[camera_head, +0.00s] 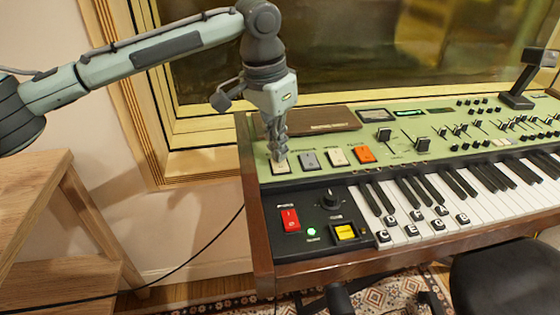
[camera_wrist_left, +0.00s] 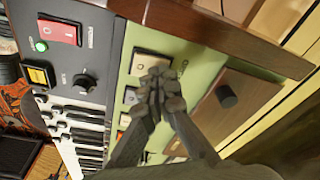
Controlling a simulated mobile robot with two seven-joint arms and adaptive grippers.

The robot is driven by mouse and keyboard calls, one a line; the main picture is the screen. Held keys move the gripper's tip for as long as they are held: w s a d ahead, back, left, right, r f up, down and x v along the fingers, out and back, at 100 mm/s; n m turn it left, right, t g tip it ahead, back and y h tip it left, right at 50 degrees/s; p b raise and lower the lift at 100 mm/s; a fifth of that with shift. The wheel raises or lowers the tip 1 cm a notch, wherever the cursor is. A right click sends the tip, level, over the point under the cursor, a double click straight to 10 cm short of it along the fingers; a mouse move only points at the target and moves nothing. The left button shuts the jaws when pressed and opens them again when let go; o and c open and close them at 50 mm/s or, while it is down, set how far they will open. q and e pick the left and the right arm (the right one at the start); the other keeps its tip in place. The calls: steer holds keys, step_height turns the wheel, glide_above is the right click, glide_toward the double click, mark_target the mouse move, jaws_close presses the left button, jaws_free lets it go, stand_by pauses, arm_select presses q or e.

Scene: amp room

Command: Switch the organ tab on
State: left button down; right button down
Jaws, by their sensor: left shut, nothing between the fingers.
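A row of rocker tabs stands on the green panel at the left end of the keyboard instrument. From left to right they are a cream tab (camera_head: 281,168), a grey tab (camera_head: 309,160), another cream tab (camera_head: 337,156) and an orange tab (camera_head: 364,154). Their labels are too small to read. My left gripper (camera_head: 280,158) points down, shut and empty, with its fingertips at the leftmost cream tab. The wrist view shows the fingertips (camera_wrist_left: 160,84) overlapping this cream tab (camera_wrist_left: 149,64); I cannot tell whether they touch. My right gripper is not in view.
A red switch (camera_head: 290,219), a black knob (camera_head: 331,199), a lit green lamp (camera_head: 312,232) and a yellow button (camera_head: 345,232) sit nearer the front. A brown plate (camera_head: 318,119) lies behind the tabs. A wooden stand (camera_head: 70,220) is at left, a black seat (camera_head: 505,280) at front right.

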arm_select(q)
steer(key=shift+r+p, duration=1.4)
steer(key=shift+p, duration=0.45)
steer(key=shift+r, duration=2.1)
